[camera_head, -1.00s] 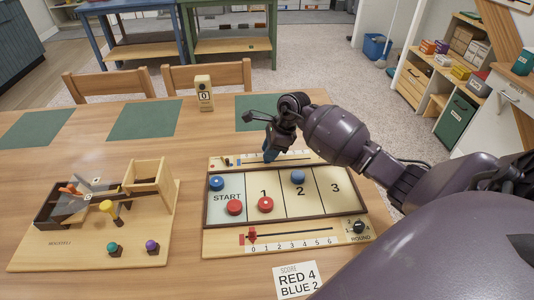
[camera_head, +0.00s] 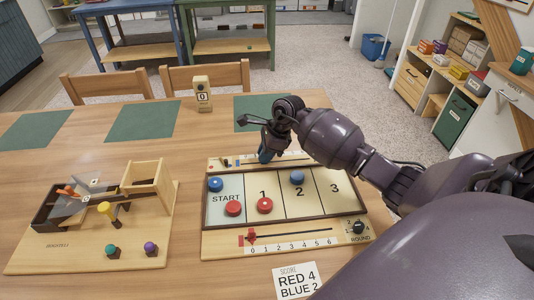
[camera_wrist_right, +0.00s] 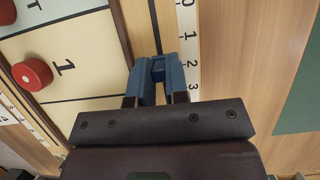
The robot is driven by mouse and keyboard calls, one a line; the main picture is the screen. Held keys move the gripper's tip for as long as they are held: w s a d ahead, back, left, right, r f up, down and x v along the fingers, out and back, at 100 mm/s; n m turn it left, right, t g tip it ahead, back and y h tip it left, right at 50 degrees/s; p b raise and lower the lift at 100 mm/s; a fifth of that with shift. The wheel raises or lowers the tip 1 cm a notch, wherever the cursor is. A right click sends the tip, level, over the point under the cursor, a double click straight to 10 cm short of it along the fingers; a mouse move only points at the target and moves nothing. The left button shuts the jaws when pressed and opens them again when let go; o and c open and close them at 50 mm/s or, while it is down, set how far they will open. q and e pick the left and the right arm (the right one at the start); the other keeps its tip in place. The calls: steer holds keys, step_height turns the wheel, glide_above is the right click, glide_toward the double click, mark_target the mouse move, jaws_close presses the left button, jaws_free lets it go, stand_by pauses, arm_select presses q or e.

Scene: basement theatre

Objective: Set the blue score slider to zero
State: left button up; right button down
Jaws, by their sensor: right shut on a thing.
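The score board (camera_head: 212,243) lies on the table with a numbered scale along its near edge and another along its far edge. My right gripper (camera_head: 265,156) is over the far scale; its blue fingers (camera_wrist_right: 158,72) are shut on the blue slider (camera_wrist_right: 158,66), of which only a little shows between the fingertips. In the right wrist view the fingertips are beside the 2 on the far scale (camera_wrist_right: 187,50), with 1 and 0 further up the picture. The red slider (camera_head: 252,236) is near 0 on the near scale. My left gripper is not in view.
Red and blue discs lie on the board's squares, including a red disc (camera_head: 265,205) at 1. A round knob (camera_head: 359,227) is at the near right corner. A score card (camera_head: 296,281) reads RED 4, BLUE 2. A wooden toy (camera_head: 150,185) stands on the left.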

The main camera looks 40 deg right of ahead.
mark_target(241, 165)
steer(key=w+a, duration=0.1)
steer(key=a, duration=0.2)
steer(key=w+a, duration=0.1)
steer(key=shift+w+a+b, duration=0.2)
steer(key=shift+w+b, duration=0.15)
steer(key=shift+b, duration=0.05)
steer(key=shift+w+a, duration=0.1)
steer(key=shift+a, duration=0.2)
steer(key=c, duration=1.4)
jaws_free()
steer(key=shift+w, duration=0.1)
steer(key=shift+a, duration=0.15)
